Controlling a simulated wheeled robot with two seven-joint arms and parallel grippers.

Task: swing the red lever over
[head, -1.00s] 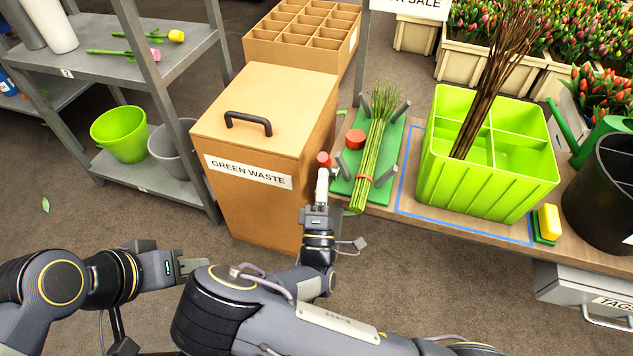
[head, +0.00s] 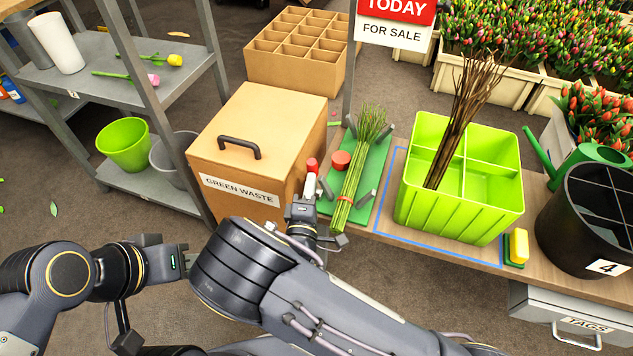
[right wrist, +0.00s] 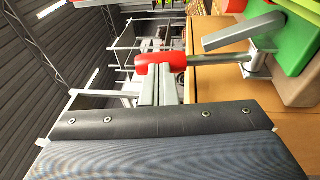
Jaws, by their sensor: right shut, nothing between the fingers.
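The red lever's grip (head: 311,165) shows at the left edge of the bench, beside the green waste box. In the right wrist view the red grip (right wrist: 160,63) lies at the end of a grey rod that runs to a metal post (right wrist: 256,64). My right gripper (head: 309,183) is shut and empty, with its fingertips at the red grip; the wrist view shows them right against it or very close. My left gripper (head: 188,258) is at the lower left, partly hidden by my right arm, and its fingers are unclear.
A green board (head: 376,185) with grey pegs holds a bundle of green stems (head: 357,165) and a red round piece (head: 341,160). The cardboard-coloured waste box (head: 250,120) stands close on the left. A lime divided bin (head: 440,215) stands to the right on the bench.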

